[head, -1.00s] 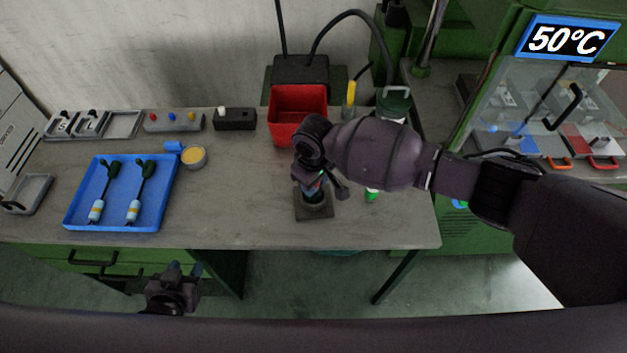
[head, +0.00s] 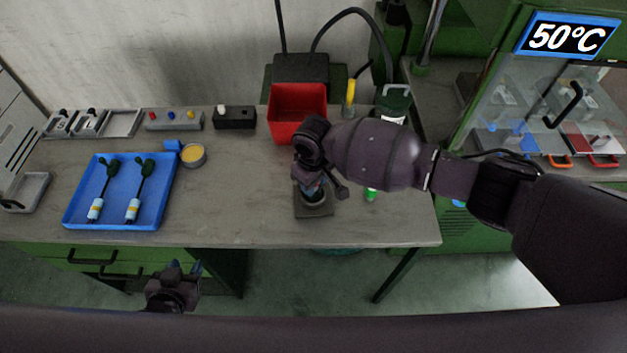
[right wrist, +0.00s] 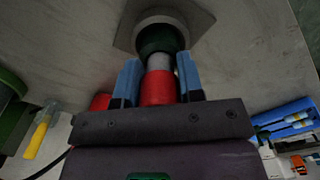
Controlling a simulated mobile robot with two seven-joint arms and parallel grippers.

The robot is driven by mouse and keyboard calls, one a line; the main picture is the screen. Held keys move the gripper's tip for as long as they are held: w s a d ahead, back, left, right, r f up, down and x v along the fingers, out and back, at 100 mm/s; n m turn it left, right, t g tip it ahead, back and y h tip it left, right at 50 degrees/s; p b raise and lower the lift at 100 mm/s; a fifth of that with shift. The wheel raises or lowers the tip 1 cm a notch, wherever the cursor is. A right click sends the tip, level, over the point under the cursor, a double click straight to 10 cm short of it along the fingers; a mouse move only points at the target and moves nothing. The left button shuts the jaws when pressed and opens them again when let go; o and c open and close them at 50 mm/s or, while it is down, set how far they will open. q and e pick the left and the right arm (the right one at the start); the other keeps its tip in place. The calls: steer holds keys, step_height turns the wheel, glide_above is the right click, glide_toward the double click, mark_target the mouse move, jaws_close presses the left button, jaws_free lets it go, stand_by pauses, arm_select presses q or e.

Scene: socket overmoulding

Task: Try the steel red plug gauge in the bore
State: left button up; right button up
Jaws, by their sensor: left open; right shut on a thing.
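My right gripper (right wrist: 158,85) is shut on the red part of the plug gauge (right wrist: 158,88) in the right wrist view. The gauge's bare steel end points at a dark green round part (right wrist: 160,38) seated on a square grey base plate (right wrist: 200,22). The steel end meets the green part in the picture; I cannot tell how deep it is in the bore. In the head view this gripper (head: 314,187) is right above the base plate (head: 314,211), and its wrist mostly hides the gauge. My left gripper (head: 183,270) is open and empty, in front of the bench edge.
A blue tray (head: 83,205) with two cable-like parts lies at left, with a round tin (head: 193,156) beside it. A red bin (head: 297,126) stands behind the right gripper. A glass-fronted cabinet reading 50°C (head: 567,39) is at right. The bench between tray and base plate is clear.

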steer(key=shift+r, duration=0.6)
stand_by(4.3)
steer(key=shift+r, duration=2.45)
